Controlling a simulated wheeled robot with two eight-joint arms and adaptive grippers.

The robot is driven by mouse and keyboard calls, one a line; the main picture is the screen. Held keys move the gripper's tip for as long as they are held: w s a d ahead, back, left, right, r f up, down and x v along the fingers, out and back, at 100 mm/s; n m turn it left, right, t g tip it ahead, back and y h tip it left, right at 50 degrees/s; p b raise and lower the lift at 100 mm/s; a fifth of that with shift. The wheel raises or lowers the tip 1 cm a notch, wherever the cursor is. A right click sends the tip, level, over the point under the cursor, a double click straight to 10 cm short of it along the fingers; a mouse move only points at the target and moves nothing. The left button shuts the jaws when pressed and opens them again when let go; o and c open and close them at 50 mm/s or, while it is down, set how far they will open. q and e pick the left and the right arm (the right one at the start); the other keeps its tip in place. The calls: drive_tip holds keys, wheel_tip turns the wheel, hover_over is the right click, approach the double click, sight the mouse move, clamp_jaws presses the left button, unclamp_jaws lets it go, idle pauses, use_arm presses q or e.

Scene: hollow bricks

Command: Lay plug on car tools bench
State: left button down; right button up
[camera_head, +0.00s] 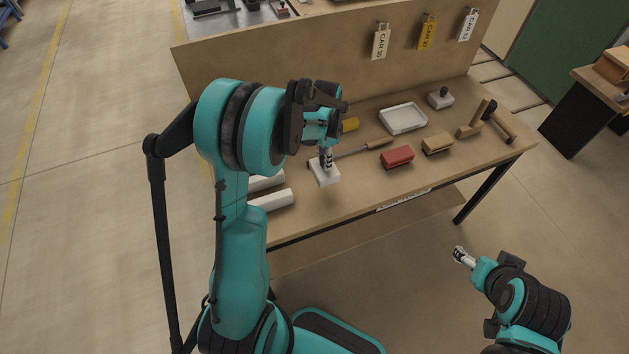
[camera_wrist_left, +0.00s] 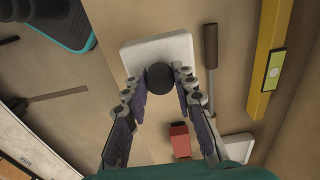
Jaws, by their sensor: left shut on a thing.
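The plug is a white square block with a round black knob; it shows below my left gripper in the head view (camera_head: 324,175) and ahead of the fingers in the left wrist view (camera_wrist_left: 180,50). My left gripper (camera_head: 327,152) is shut on the plug, with its fingers (camera_wrist_left: 160,90) on either side of the black knob. The plug is over the front part of the wooden car tools bench (camera_head: 310,222). I cannot tell if its underside touches the top. My right gripper (camera_head: 461,256) is low in front of the bench, and its finger gap is unclear.
Near the plug lie a wooden-handled tool (camera_head: 365,147), a red block (camera_head: 397,156) and white bars (camera_head: 271,200). A white tray (camera_head: 403,118), a tan block (camera_head: 437,144), another knobbed white block (camera_head: 440,97) and a mallet (camera_head: 476,118) lie farther right. A tall back panel (camera_head: 280,65) carries hanging tags.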

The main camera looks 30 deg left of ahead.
use_arm(q)
drive_tip(key=s+a+f+b, duration=0.1)
drive_tip(key=s+f, duration=0.1)
drive_tip(key=f, duration=0.1)
drive_tip(key=s+f, duration=0.2)
drive_tip(key=s, duration=0.1)
drive_tip(key=s+a+f+b, duration=0.1)
drive_tip(key=s+f, duration=0.1)
drive_tip(key=f, duration=0.1)
drive_tip(key=shift+s+a+f+b, duration=0.15)
drive_tip(key=shift+a+f+b, duration=0.15)
drive_tip(key=shift+f+b, duration=0.05)
drive_tip(key=c, duration=1.2)
unclamp_jaws()
drive_tip(key=shift+r, duration=0.1)
wheel_tip(320, 180, up, 11)
drive_tip(key=p, duration=0.3)
drive_tip(key=s+d+r+n+t, duration=0.2)
drive_tip(key=s+d+r, duration=0.2)
drive_tip(key=s+d+r+n+t, duration=0.2)
drive_tip(key=s+d+r+n, duration=0.1)
drive_tip(key=r, duration=0.1)
drive_tip(key=s+d+r+n+t, duration=0.3)
drive_tip(key=s+d+r, duration=0.1)
drive_tip(key=shift+s+d+r, duration=0.1)
drive_tip(key=shift+s+d, duration=0.25)
